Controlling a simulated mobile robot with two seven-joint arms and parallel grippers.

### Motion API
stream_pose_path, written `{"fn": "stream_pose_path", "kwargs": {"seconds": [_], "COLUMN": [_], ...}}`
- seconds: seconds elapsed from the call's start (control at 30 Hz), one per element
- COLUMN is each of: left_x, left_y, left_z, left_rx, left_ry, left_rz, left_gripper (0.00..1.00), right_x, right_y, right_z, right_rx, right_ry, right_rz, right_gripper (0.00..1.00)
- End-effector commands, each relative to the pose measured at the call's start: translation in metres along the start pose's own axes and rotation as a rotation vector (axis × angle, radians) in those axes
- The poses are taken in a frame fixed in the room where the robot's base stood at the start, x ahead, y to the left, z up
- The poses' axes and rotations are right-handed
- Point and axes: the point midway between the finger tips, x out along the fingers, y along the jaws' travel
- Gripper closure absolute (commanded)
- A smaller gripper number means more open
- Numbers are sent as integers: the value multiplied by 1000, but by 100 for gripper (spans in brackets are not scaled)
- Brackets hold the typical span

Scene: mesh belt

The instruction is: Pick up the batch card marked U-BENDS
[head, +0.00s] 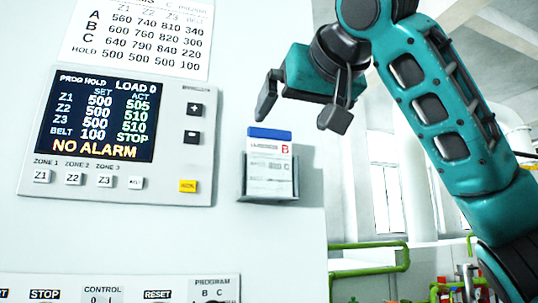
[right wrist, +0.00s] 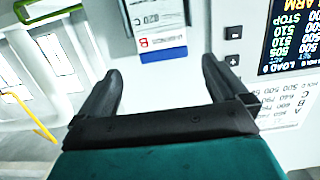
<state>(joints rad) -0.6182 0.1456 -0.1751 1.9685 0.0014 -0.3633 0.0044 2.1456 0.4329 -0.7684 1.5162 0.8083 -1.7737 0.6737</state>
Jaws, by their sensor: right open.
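The batch card (head: 270,160) is white with a blue top band and a red B. Small print beside the B seems to read U-BENDS. It stands upright in a grey holder (head: 270,196) on the pale panel. My right gripper (head: 300,108) is open and empty, above the card and a little to its right. In the right wrist view the card (right wrist: 163,35) appears upside down, beyond the gap between the open fingers (right wrist: 160,75), and nothing touches it. My left gripper is in neither view.
Left of the holder is a control unit (head: 170,170) with a lit screen (head: 100,115) and buttons. A printed settings sheet (head: 140,35) is above it. More controls (head: 120,288) are along the bottom. Green railings (head: 370,270) and windows are at the right, beyond the panel edge.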

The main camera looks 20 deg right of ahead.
Motion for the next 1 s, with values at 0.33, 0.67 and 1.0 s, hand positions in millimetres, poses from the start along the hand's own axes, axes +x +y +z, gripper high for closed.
{"fn": "stream_pose_path", "kwargs": {"seconds": [0.33,0.67,1.0], "left_x": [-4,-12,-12], "left_y": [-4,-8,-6], "left_z": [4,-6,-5], "left_rx": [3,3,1], "left_ry": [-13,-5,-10], "left_rz": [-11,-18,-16], "left_gripper": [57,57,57], "right_x": [47,90,100], "right_y": [0,-1,-2], "right_z": [-1,-5,-3], "right_rx": [-1,-1,-1], "right_ry": [0,-3,0], "right_rz": [1,1,-1], "right_gripper": [0,0,0]}}
